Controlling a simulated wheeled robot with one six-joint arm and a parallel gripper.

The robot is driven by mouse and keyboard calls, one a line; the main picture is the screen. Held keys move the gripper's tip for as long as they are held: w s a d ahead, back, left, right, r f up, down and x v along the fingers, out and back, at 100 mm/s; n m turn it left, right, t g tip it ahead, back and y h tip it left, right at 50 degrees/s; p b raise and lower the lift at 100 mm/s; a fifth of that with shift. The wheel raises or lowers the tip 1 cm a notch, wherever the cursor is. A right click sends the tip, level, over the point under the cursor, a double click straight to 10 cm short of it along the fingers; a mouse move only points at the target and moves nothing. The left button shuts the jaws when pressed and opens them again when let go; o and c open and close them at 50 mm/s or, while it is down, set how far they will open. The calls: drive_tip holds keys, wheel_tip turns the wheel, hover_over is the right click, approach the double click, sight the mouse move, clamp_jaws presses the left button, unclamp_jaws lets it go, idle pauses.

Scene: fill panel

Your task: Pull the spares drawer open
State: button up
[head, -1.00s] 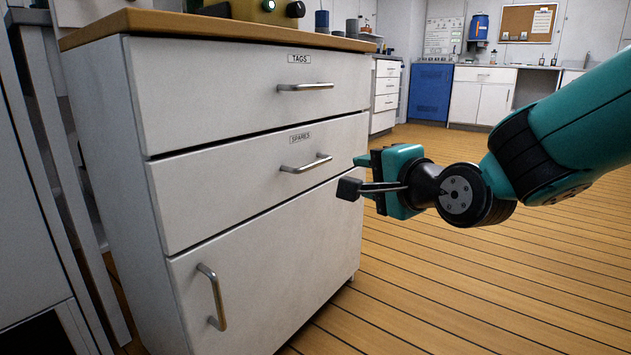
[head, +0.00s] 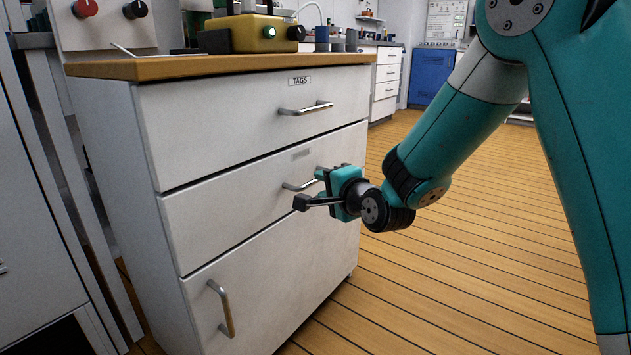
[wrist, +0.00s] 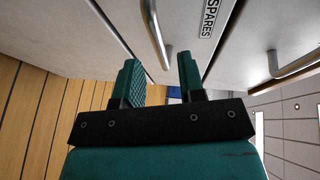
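The spares drawer (head: 235,205) is the middle front of a white cabinet and sits shut, flush with the fronts around it. Its label (head: 303,154) is blurred in the head view but reads SPARES in the wrist view (wrist: 210,18). Its metal bar handle (head: 292,187) is partly hidden behind my gripper (head: 312,188). In the wrist view the handle (wrist: 156,35) lies between the lines of my two spread fingers (wrist: 158,62). My gripper is open and empty, close to the handle. I cannot tell whether it touches it.
The TAGS drawer (head: 245,108) with its own handle (head: 306,108) is above. A lower door (head: 275,290) with an upright handle (head: 222,308) is below. A gold device (head: 255,33) stands on the wooden top. The plank floor (head: 430,270) at right is clear.

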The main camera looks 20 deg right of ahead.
sight(317, 181)
drive_tip(key=shift+b+x, duration=0.6)
drive_tip(key=shift+x, duration=1.8)
drive_tip(key=shift+c, duration=0.3)
clamp_jaws()
